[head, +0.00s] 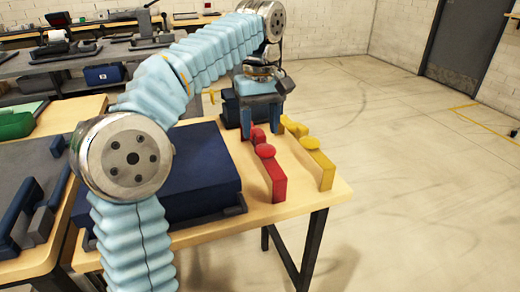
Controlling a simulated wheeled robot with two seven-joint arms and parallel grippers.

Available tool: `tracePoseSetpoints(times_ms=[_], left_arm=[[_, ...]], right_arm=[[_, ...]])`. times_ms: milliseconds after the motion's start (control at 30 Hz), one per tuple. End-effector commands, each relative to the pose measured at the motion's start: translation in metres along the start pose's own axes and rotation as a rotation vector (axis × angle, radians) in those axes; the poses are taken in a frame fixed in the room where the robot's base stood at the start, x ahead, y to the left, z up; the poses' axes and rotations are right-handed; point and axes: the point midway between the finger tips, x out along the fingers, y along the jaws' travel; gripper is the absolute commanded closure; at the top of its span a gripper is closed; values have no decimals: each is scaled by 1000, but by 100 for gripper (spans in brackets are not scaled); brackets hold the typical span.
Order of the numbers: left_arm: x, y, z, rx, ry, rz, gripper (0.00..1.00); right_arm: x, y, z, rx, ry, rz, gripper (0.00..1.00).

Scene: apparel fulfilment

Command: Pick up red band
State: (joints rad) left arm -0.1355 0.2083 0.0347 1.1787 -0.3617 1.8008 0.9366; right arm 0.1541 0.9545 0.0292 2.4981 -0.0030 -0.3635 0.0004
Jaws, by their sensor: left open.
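Two red bands lie in a row near the right side of the wooden table. The nearer red band (276,182) has a rounded red end piece and lies clear of the gripper. The farther red band (258,136) is mostly hidden by my left gripper (261,131). My left gripper points down with its blue fingers apart, over or around the farther red band. I cannot tell whether the fingers touch it. My right gripper is not in view.
Two yellow bands (321,166) lie just right of the red ones, close to the table's right edge. A dark blue box (205,180) stands left of the bands on the table (285,212). Open floor lies to the right.

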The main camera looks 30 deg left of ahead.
Motion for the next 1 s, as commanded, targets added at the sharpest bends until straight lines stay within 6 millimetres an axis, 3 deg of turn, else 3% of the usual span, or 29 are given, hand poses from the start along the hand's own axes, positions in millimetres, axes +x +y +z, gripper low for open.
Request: tracePoseSetpoints(times_ms=[333, 633, 933, 1000], left_arm=[[48, -3, 5, -1, -1, -1, 45], [54, -3, 5, -1, 0, 0, 45], [54, -3, 5, 0, 0, 0, 89], [53, -3, 5, 0, 0, 0, 93]], right_arm=[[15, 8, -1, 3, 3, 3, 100], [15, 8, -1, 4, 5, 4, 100], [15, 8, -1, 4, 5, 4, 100], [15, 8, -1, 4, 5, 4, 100]])
